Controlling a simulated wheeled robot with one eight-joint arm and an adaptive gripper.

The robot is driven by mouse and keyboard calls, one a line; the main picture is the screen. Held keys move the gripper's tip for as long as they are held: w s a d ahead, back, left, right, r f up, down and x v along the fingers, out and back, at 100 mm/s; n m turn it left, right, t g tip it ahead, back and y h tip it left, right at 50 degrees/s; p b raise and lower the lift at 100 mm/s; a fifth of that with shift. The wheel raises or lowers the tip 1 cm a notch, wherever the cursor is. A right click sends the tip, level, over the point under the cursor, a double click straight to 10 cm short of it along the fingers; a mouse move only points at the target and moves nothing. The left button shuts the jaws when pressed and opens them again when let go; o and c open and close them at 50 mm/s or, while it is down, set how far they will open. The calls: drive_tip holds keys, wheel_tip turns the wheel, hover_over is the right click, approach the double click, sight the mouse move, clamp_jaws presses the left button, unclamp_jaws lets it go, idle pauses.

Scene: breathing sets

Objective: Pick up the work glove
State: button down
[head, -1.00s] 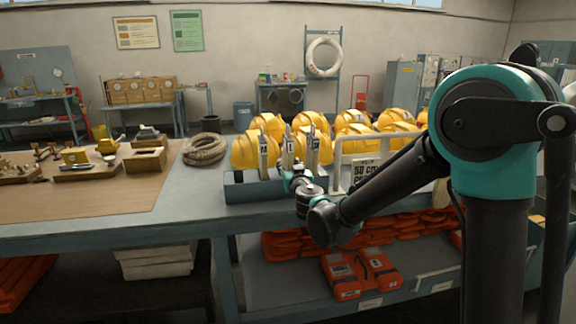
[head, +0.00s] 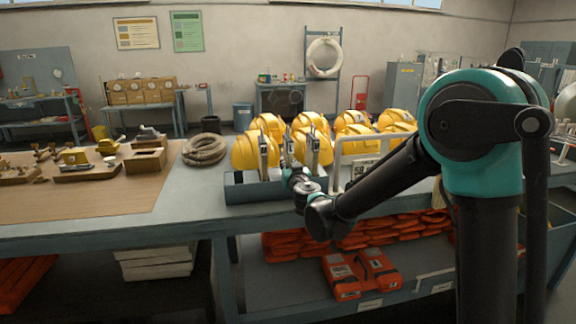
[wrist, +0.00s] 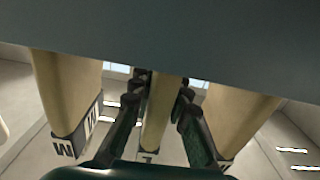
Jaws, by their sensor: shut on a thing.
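The middle upright beige piece (wrist: 155,115) with a dark size label, which I take to be the work glove, stands between my gripper's two fingers in the wrist view. My gripper (wrist: 160,100) is shut on it. In the head view my gripper (head: 290,172) is at the front of a blue-grey holder (head: 245,190), and mostly hides the middle piece. Similar beige pieces stand close on the left (wrist: 70,95) and right (wrist: 240,115), apart from the fingers. The left one's label shows an M.
Several yellow helmets (head: 268,124) sit right behind the holder. A white rail and sign (head: 360,168) stand to the right, near my forearm. A coiled rope (head: 205,149) lies to the left. The bench (head: 190,208) is bare in front of the rope.

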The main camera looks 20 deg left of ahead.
wheel_tip(320, 180, up, 20)
drive_tip(key=shift+r, duration=0.1)
idle(0.6)
idle(0.7)
